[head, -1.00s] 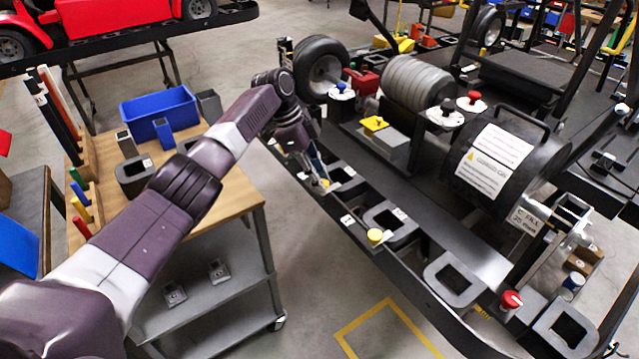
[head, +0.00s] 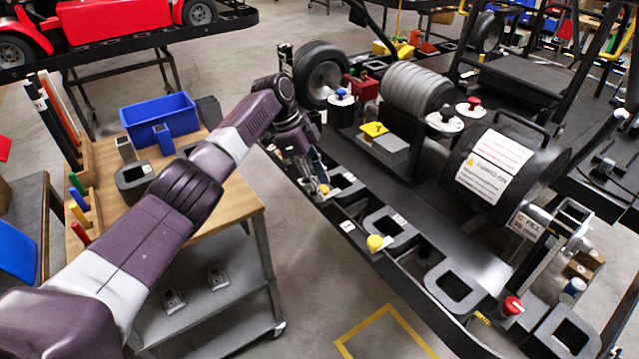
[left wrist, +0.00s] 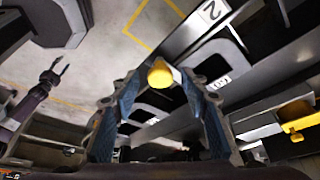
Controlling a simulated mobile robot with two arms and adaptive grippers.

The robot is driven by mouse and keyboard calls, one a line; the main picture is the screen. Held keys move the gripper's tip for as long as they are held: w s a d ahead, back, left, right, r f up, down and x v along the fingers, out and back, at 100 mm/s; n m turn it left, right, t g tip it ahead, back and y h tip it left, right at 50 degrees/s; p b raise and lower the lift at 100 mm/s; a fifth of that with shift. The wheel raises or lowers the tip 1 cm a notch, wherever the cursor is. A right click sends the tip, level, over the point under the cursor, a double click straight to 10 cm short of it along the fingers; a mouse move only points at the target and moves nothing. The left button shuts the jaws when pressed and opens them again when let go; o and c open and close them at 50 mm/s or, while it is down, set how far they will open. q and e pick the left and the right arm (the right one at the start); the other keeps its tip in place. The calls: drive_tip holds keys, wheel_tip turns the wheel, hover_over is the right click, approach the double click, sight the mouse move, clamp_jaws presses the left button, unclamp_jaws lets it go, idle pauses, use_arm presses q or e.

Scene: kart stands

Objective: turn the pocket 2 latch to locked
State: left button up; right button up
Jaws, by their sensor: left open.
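My left gripper (head: 319,180) is open at the near edge of the black kart stand (head: 347,227). Its fingers point down at a yellow latch knob (head: 323,190). In the left wrist view the yellow knob (left wrist: 160,73) shows between the two blue fingertips (left wrist: 160,88), with gaps at both sides. A white label with a 2 (left wrist: 212,10) sits on the rail beyond it. A second yellow knob (head: 374,242) stands further along the rail beside a grey pocket (head: 390,222). I cannot read either knob's setting. A small purple arm, likely my right, with its gripper (left wrist: 58,68) shows in the left wrist view.
A red knob (head: 512,304) and more grey pockets (head: 455,285) line the same rail. A black tire (head: 320,72) and a black tank (head: 510,165) stand on the deck. A wooden-topped cart (head: 230,190) with a blue bin (head: 158,115) is at left. Floor lies between.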

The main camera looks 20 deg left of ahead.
use_arm(q)
drive_tip(key=v, duration=1.2)
drive_tip(key=shift+s+f, duration=0.1)
drive_tip(key=shift+f, duration=0.05)
